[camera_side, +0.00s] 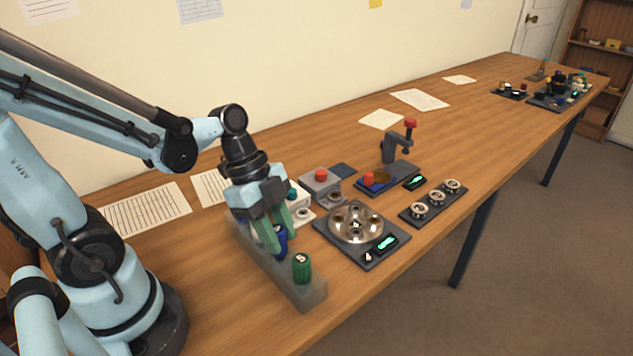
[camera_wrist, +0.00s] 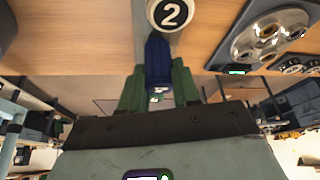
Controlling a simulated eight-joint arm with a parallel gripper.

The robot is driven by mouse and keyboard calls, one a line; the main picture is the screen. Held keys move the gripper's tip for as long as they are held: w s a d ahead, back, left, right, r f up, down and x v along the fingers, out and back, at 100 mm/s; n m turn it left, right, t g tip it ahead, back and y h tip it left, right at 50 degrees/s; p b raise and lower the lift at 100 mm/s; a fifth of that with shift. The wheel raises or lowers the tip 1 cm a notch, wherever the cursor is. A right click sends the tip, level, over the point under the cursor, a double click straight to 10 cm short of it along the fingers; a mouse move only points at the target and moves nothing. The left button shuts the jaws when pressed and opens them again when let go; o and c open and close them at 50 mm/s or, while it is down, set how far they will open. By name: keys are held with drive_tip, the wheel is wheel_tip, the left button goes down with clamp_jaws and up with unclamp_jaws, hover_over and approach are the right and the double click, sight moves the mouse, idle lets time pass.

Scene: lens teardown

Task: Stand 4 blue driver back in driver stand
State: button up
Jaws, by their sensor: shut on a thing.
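The blue driver (camera_side: 281,240) is between the green fingers of my gripper (camera_side: 272,238), which is shut on its handle. In the wrist view the blue handle (camera_wrist: 157,58) shows between the two fingers (camera_wrist: 159,85). The driver stand (camera_side: 290,285) is a long grey block near the table's front edge, right under the gripper. The blue driver is over or at the stand's top; whether its shaft is in a hole is hidden. A green driver (camera_side: 302,268) stands upright in the stand's near end.
Right of the stand is a dark plate with a round metal tray (camera_side: 356,222). Behind are a box with a red button (camera_side: 320,180) and a small press (camera_side: 392,155). A rack with several lens rings (camera_side: 434,204) lies farther right. Papers lie along the wall.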

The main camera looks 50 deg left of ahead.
drive_tip(key=shift+f, duration=0.35)
drive_tip(key=shift+f, duration=0.5)
idle(0.9)
drive_tip(key=o, duration=1.5)
drive_tip(key=shift+o, duration=0.2)
drive_tip(key=shift+r, duration=0.15)
drive_tip(key=shift+r, duration=3.4)
